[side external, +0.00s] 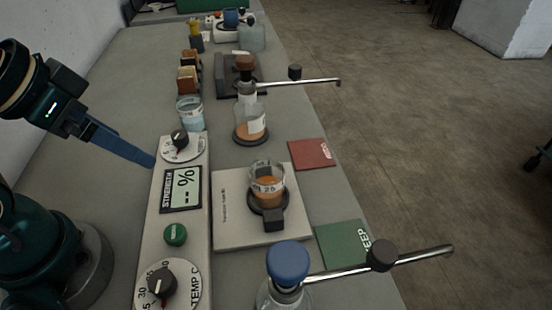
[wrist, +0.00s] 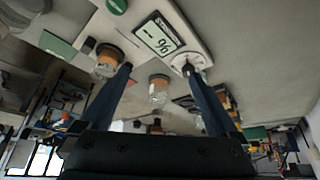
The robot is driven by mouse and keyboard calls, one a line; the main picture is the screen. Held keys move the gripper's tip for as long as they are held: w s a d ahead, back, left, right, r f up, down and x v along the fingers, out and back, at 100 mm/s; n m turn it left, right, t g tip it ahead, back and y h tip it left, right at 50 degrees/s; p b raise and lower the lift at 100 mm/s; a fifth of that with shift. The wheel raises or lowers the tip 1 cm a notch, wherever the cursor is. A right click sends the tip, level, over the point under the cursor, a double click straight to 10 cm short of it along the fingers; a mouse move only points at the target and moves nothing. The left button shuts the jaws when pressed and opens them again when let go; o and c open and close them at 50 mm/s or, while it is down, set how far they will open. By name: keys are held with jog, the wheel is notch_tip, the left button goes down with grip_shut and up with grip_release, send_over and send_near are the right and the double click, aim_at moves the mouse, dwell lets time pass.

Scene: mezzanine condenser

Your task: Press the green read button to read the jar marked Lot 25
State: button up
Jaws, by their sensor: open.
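The green read button (side external: 175,235) sits on the pale refractometer panel (side external: 150,225), below its display (side external: 181,190), which shows a % sign and dashes. The button also shows at the top edge of the wrist view (wrist: 117,5). A jar with orange-brown contents (side external: 268,190) stands on the square plate right of the panel. Its label reads "25"; the rest is hard to read. My gripper (side external: 150,161) is beside the panel's upper left edge, away from the button. In the wrist view my gripper (wrist: 158,70) is open, with nothing between its fingers.
Dials sit above (side external: 181,142) and below (side external: 162,284) the button. A blue-capped bottle (side external: 287,265) with a metal rod stands at front right. Red (side external: 312,154) and green (side external: 340,245) mats lie along the right edge. Another jar (side external: 250,126) stands behind.

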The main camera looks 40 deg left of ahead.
grip_shut()
dwell(1.6)
